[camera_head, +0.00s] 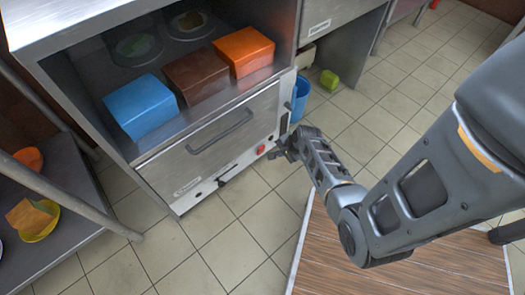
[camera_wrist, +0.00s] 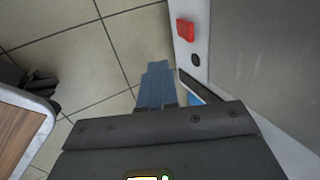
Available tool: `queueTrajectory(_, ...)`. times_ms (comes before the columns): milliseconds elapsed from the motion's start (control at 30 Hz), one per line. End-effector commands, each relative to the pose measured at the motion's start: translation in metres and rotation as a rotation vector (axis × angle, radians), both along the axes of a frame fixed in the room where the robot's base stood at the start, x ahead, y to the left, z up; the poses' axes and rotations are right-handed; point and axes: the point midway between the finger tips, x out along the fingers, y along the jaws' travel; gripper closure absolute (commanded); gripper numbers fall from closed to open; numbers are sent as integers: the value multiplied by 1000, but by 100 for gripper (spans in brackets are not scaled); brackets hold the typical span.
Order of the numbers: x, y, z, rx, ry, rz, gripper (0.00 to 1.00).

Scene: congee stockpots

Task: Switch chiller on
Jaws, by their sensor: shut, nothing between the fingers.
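The chiller (camera_head: 215,145) is a metal drawer unit with a bar handle, below the shelf at the centre left. Its lower front strip carries a small red switch (camera_head: 261,150), which also shows in the wrist view (camera_wrist: 186,30) as a red block on a pale panel. A dark round spot (camera_wrist: 195,60) sits beside it. My gripper (camera_head: 281,149) is just right of the switch in the head view. In the wrist view my fingers (camera_wrist: 156,84) are together, empty and apart from the switch. Whether the switch is on I cannot tell.
Blue (camera_head: 141,106), brown (camera_head: 192,80) and orange (camera_head: 244,52) boxes stand on the shelf above the drawer. A blue bin (camera_head: 301,97) and a green item (camera_head: 329,79) are on the floor behind. A wooden-topped surface (camera_head: 400,272) lies below my arm. Tiled floor in front is clear.

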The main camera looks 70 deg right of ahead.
Motion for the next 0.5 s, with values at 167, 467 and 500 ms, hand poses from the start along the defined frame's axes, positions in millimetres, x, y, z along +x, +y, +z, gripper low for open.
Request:
queueTrajectory(167, 0, 0, 0, -2, 1, 1, 100)
queueTrajectory(467, 10, -6, -27, -2, 0, 2, 100)
queueTrajectory(500, 12, -7, -35, -2, 1, 2, 100)
